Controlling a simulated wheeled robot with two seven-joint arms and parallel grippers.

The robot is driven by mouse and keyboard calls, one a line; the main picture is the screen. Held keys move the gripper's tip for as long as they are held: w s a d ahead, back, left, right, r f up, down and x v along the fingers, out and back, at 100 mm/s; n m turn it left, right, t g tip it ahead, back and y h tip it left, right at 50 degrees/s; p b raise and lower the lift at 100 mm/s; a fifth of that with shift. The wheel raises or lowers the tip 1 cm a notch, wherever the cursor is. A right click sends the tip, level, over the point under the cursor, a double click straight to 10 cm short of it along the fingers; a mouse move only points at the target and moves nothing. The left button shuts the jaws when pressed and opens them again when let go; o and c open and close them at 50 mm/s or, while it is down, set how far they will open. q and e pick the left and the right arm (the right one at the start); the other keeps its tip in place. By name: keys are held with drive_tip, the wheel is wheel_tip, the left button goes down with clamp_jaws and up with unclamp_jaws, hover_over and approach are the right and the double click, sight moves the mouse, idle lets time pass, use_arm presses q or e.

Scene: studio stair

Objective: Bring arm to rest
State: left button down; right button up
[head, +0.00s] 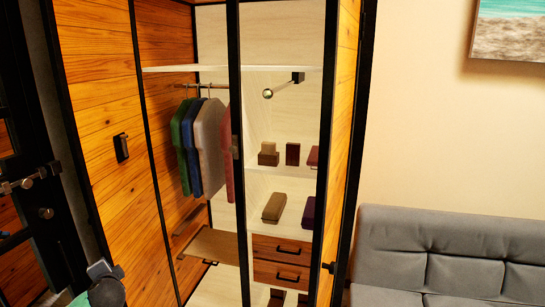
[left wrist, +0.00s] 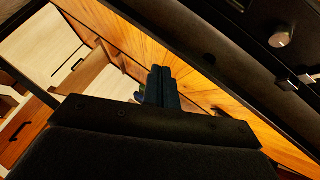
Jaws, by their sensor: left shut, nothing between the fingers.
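My left gripper (left wrist: 160,86) shows in the left wrist view as two dark fingers close together, shut with nothing between them. It points toward an orange wood panel (left wrist: 190,68) of the wardrobe; I cannot tell how far off the panel is. In the head view, a rounded grey and teal part of my left arm shows at the bottom left corner, and the gripper's fingers cannot be made out there. My right gripper is in neither view.
A wardrobe with a wooden door (head: 95,110) stands open. Inside are hanging clothes (head: 200,145), folded items, boxes and drawers (head: 282,273). A grey sofa (head: 440,245) is at right. A dark-framed structure with metal fittings (head: 40,178) stands at far left.

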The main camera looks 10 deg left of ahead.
use_arm(q)
drive_tip(key=s+d+f+n+g+h, duration=0.1)
drive_tip(key=s+d+f+g+h, duration=0.2)
drive_tip(key=s+d+f, duration=0.5)
drive_tip(key=s+d+f+n+g+h, duration=0.1)
drive_tip(key=s+d+f+g+h, duration=0.1)
drive_tip(key=s+d+f, duration=0.6)
drive_tip(key=s+d+f+g+h, duration=0.1)
drive_tip(key=s+d+f, duration=0.2)
drive_tip(key=s+d, duration=0.3)
drive_tip(key=s+d+f+n+g+h, duration=0.1)
drive_tip(key=s+d+f, duration=0.3)
drive_tip(key=d, duration=0.6)
drive_tip(key=s+d+f+n+g+h, duration=0.1)
drive_tip(key=s+d+f+g+h, duration=0.1)
drive_tip(key=s+d, duration=0.5)
drive_tip(key=shift+s+d+f+h, duration=0.3)
drive_tip(key=shift+d+f+h, duration=0.4)
drive_tip(key=shift+d+f, duration=0.05)
drive_tip(key=shift+a, duration=0.1)
